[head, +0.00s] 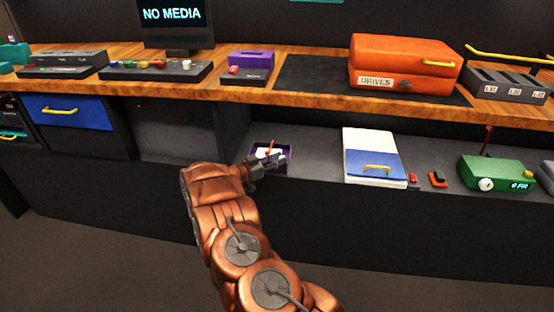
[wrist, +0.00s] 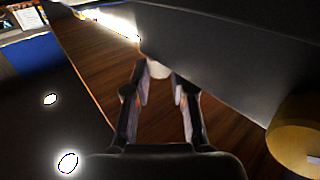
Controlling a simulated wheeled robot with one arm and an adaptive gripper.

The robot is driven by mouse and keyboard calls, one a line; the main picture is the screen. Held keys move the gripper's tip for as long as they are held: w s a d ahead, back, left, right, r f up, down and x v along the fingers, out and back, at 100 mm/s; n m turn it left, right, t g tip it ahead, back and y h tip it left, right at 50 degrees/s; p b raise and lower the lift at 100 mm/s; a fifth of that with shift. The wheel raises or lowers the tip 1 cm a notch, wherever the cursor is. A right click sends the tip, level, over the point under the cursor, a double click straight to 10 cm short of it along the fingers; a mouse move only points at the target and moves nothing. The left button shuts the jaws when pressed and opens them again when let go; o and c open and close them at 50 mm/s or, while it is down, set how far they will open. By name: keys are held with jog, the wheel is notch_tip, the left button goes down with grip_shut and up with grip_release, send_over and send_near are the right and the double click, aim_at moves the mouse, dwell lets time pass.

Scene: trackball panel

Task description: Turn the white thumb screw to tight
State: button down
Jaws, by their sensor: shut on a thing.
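In the wrist view a small white rounded piece, which looks like the white thumb screw (wrist: 158,69), shows between my fingertips at the edge of a dark grey panel (wrist: 215,55). My gripper (wrist: 160,82) is shut on it, with one finger on either side. Most of the screw is hidden, and I cannot tell how far it is turned. In the head view my gripper (head: 272,163) appears in front of a small purple tray (head: 287,150) at the lower shelf. The screw cannot be made out there.
The lower shelf holds a white and blue box (head: 374,147) and a green device (head: 497,172) with a white knob. On the wooden counter above are an orange case (head: 405,62), a purple box (head: 250,58) and a button panel (head: 155,71). Bare shelf (head: 318,160) lies right of my gripper.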

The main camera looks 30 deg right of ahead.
jog(key=shift+w+r, duration=0.1)
jog(key=shift+w, duration=0.05)
dwell(0.3)
jog(key=c, duration=1)
grip_release()
jog(key=a, duration=1.2)
jog(key=shift+w, duration=0.1)
